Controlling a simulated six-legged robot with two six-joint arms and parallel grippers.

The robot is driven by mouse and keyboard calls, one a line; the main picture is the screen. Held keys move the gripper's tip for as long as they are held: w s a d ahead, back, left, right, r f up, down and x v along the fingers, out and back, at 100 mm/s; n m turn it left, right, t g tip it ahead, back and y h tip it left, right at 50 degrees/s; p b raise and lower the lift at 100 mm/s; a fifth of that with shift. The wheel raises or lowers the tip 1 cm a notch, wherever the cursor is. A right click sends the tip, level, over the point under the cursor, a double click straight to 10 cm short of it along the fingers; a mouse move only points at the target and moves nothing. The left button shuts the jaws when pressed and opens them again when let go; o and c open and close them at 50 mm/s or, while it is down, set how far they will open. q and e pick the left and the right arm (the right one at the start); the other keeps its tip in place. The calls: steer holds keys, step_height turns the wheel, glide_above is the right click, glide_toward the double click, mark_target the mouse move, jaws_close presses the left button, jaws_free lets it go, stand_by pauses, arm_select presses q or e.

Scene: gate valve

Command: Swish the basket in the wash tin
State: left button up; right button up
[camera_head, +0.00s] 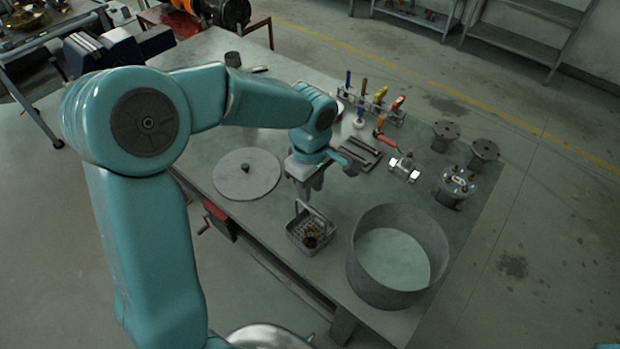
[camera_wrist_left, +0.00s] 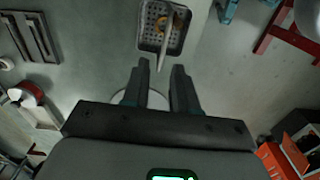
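The basket (camera_head: 296,239) is a small grey perforated box with an upright handle. It stands on the workbench near its front edge, with a brass-coloured part inside. My left gripper (camera_head: 309,191) is above and behind it, pointing down, open and empty. In the left wrist view the basket (camera_wrist_left: 151,42) lies beyond the fingertips (camera_wrist_left: 161,66), its pale handle reaching down toward the gap between the fingers. The handle does not look gripped. The wash tin (camera_head: 365,286) is a wide, round grey tub right of the basket, with a pale surface inside. My right gripper is out of view.
A round grey lid (camera_head: 240,181) with a knob lies left of the gripper. Behind are a tool rack (camera_head: 376,113), a red-handled tool (camera_head: 385,139), a metal fitting (camera_head: 405,168) and several dark flanged parts (camera_head: 445,132). Bare bench separates basket and tin.

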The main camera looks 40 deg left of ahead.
mark_target(311, 209)
arm_select(q)
steer(key=shift+s+d+f+b, duration=0.2)
steer(key=shift+d+f+b, duration=0.15)
steer(key=shift+f, duration=0.2)
step_height(311, 209, down, 5)
steer(key=b, duration=0.3)
steer(key=shift+a+r+b, duration=0.1)
steer(key=shift+b, duration=0.2)
steer(key=shift+s+f+b, duration=0.25)
steer(key=shift+b, duration=0.25)
steer(key=shift+w+f, duration=0.15)
steer(key=shift+w, duration=0.1)
steer(key=shift+s, duration=0.2)
steer(key=shift+w, duration=0.15)
